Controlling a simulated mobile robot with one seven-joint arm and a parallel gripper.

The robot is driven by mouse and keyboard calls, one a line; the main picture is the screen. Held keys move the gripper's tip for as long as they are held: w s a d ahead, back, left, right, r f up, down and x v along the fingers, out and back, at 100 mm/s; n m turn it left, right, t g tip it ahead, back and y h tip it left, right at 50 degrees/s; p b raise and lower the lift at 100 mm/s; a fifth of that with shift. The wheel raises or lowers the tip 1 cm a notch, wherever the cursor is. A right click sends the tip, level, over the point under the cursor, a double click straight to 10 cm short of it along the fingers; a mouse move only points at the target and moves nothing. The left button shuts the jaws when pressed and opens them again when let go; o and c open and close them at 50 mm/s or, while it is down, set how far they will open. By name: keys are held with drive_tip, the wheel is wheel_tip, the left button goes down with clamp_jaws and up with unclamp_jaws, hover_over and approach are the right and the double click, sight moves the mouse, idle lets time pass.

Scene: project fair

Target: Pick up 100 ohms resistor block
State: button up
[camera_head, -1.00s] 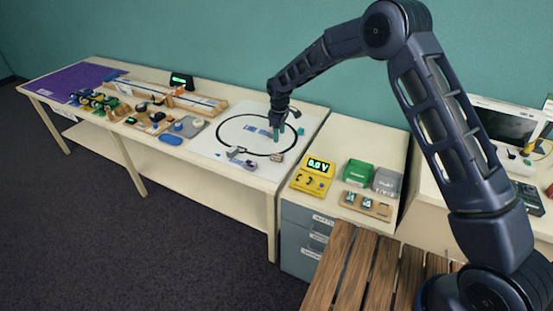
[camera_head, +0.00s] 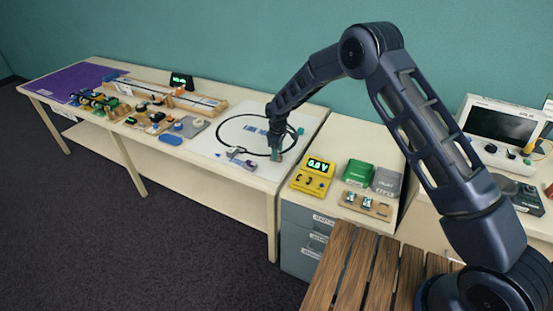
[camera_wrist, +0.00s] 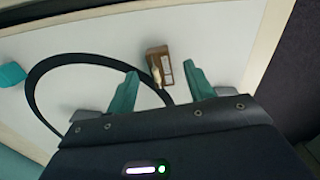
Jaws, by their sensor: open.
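A small brown block (camera_wrist: 157,62) with a pale part on its side lies on a white sheet (camera_wrist: 205,30) in the wrist view. I take it to be the resistor block; its marking is too small to read. My gripper (camera_wrist: 161,78) is open, its two teal fingers on either side of the near end of the block with gaps, and nothing held. In the head view my gripper (camera_head: 276,152) is low over the right part of the white sheet, and the block is largely hidden by the fingers.
A black ring line (camera_wrist: 60,62) runs on the sheet, and a teal piece (camera_wrist: 11,74) lies at its left. In the head view a small purple-grey car-like item (camera_head: 240,158) lies left of my gripper. A yellow meter (camera_head: 313,175) stands on the cabinet to the right.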

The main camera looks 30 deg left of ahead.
wheel_tip(320, 180, down, 2)
drive_tip(key=shift+f, duration=0.1)
drive_tip(key=shift+c, duration=0.4)
drive_tip(key=c, duration=1)
